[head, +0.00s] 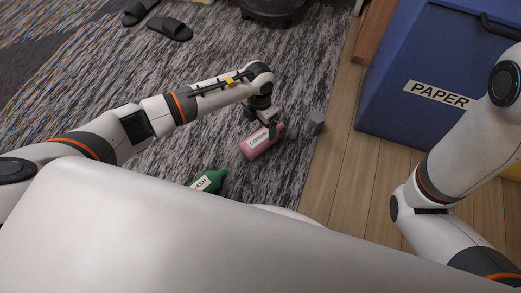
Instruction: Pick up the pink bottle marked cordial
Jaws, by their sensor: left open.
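The pink bottle (257,146) with a white label lies on its side on the grey patterned carpet, near the carpet's right edge. Its label is partly readable. My left gripper (268,126) is open, pointing down at the bottle's upper right end, and covers part of it. Whether its fingers touch the bottle or straddle it, I cannot tell. My right arm shows at the right, but its gripper is not in view.
A green bottle (212,180) with a white label lies nearer, partly hidden by my body. A small grey block (316,122) is right of the pink bottle. A blue bin marked PAPER (395,115) stands on the wood floor (345,170). Dark slippers (170,28) lie at the upper left.

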